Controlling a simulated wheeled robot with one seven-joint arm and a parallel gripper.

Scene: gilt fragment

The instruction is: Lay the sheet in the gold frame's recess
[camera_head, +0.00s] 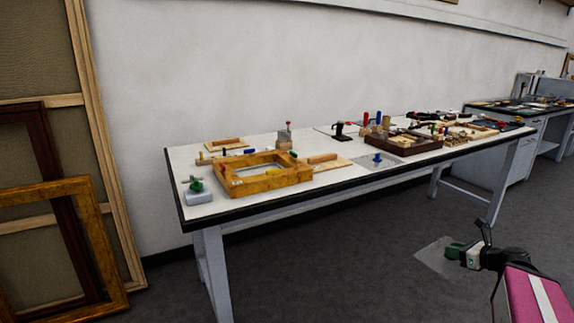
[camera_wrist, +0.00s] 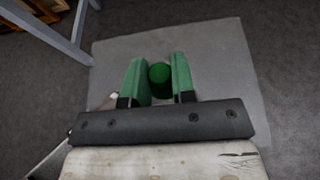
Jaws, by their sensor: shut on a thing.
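My gripper (camera_head: 455,251) is at the lower right in the head view, out over the floor and away from the table. In the wrist view its green fingers (camera_wrist: 160,77) are shut on a green knob (camera_wrist: 160,73). The knob stands on a clear greyish sheet (camera_wrist: 220,65), which hangs beyond the fingers; the sheet also shows in the head view (camera_head: 431,262). The gold frame (camera_head: 268,184) lies on the table at its left part, its recess facing up. Some small pieces lie at the frame; their details are too small to tell.
The white table (camera_head: 235,209) has a dark edge. A second clear sheet with a blue knob (camera_head: 377,160) lies right of the frame. A brown tray (camera_head: 405,148) and several tools stand farther right. Large frames (camera_head: 75,187) lean at the far left. The floor in front is clear.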

